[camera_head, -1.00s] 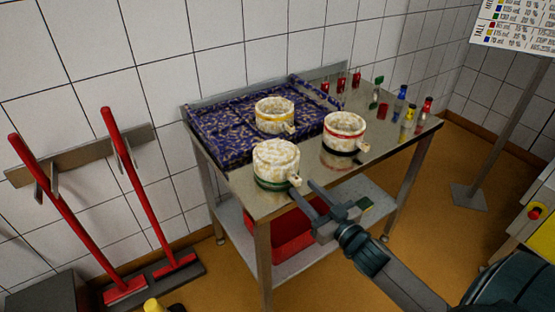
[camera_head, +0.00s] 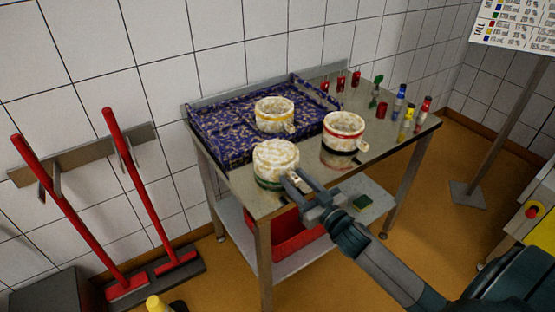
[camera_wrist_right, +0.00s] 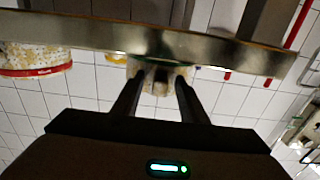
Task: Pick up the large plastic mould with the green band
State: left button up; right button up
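The large mould with the green band (camera_head: 275,160) is a cream, speckled cup standing upright at the table's front left. Its green band shows low on its side, and its handle faces my right gripper. My right gripper (camera_head: 298,184) is at this handle, its fingers apart with the handle between or just ahead of their tips. In the right wrist view the fingers (camera_wrist_right: 159,82) point at a pale speckled piece (camera_wrist_right: 160,72), which seems to be the handle. I cannot tell whether they touch it. My left gripper is not in view.
A yellow-banded mould (camera_head: 275,116) stands on the purple speckled tray (camera_head: 221,150) behind. A red-banded mould (camera_head: 344,135) stands to the right. Several small coloured bottles (camera_head: 400,100) stand at the table's right. A red crate (camera_head: 292,240) is below the metal table (camera_head: 400,150).

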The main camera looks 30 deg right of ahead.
aim_at(287, 161)
grip_shut()
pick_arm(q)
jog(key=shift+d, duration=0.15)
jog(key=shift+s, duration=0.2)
pick_arm(e)
jog(key=shift+r, duration=0.15)
